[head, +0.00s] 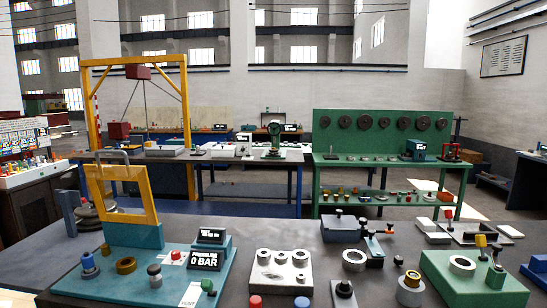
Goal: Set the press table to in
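A small press-like unit with a yellow frame (121,193) and a blue base plate (140,268) stands on the grey workbench (330,228) at the front left. A display (205,258) on it reads 0 BAR, with a second small display (210,235) behind it. My gripper is not in view.
Behind are a green bench with a pegboard (380,132) and a yellow gantry (136,62). Some bare bench shows between the pieces.

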